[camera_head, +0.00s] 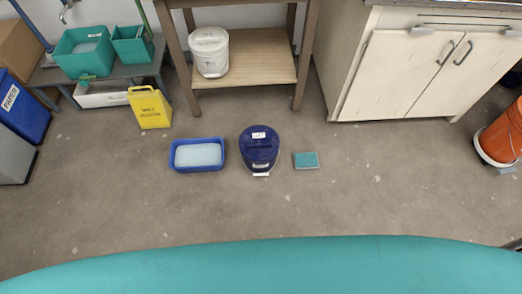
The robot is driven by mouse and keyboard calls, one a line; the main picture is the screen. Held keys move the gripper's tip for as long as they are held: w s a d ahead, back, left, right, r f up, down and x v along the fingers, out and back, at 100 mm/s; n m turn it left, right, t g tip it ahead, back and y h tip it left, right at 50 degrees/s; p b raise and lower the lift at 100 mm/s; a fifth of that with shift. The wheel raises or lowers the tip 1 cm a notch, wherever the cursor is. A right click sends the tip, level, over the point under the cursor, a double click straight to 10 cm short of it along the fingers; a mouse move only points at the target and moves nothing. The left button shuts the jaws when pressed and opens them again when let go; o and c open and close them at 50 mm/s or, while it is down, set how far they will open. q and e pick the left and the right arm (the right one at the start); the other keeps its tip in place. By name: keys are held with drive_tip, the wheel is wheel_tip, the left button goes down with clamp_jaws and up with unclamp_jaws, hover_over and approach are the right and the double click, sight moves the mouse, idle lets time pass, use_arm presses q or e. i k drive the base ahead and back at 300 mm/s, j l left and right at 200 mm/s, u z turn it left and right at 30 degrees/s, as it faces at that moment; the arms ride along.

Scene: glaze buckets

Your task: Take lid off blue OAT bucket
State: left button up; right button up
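The blue bucket (259,158) stands upright on the concrete floor near the middle of the view. Its dark blue lid (260,141) is on top, with a small white label (258,135) near the far side; the lettering is too small to read surely. Another white patch shows low on the bucket's near side. Neither of my grippers is in view, and nothing touches the bucket.
A blue tray (171,160) with pale contents lies left of the bucket, a small teal block (306,160) right.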

sight(257, 142)
drive_tip(key=i+j+z, duration=0.25)
drive_tip(key=i+j, duration=0.2)
drive_tip(key=j, duration=0.15)
drive_tip(key=i+j+z, duration=0.15)
drive_tip(key=j, duration=0.2)
drive_tip(key=i+j+z, duration=0.15)
drive_tip(key=j, duration=0.2)
drive_tip(key=i+j+z, duration=0.1)
drive_tip(key=i+j, duration=0.15)
drive_tip(key=j, duration=0.15)
